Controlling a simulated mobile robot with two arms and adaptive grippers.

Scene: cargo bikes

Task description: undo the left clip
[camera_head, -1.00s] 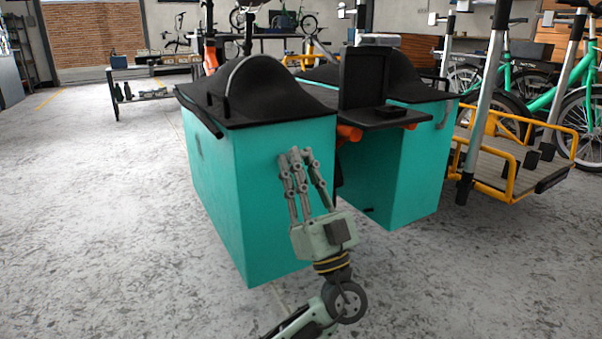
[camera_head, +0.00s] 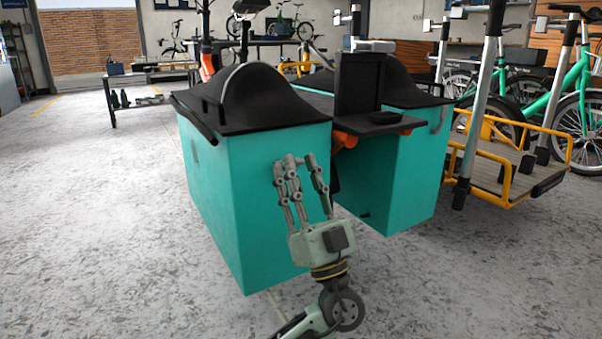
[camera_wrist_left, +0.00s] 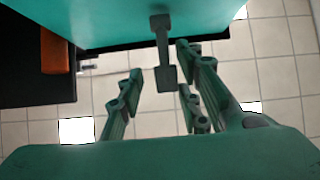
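My left gripper (camera_head: 301,168) is in front of the near face of the left teal box (camera_head: 250,200), fingers pointing up and spread apart. In the left wrist view a dark grey clip (camera_wrist_left: 161,38) hangs on the teal box face (camera_wrist_left: 105,30). Its lower end lies between the spread fingers of the left gripper (camera_wrist_left: 158,88), one finger to the left and two to the right. I cannot tell whether any finger touches it. In the head view this clip cannot be made out. A similar grey clip (camera_head: 437,120) is on the right teal box (camera_head: 400,185). My right gripper is out of view.
A black cover (camera_head: 255,105) tops the left box. A black rack (camera_head: 385,126) with an orange part (camera_head: 343,140) sits between the boxes. A yellow-railed cargo platform (camera_head: 505,170) stands at the right. The floor at left is clear.

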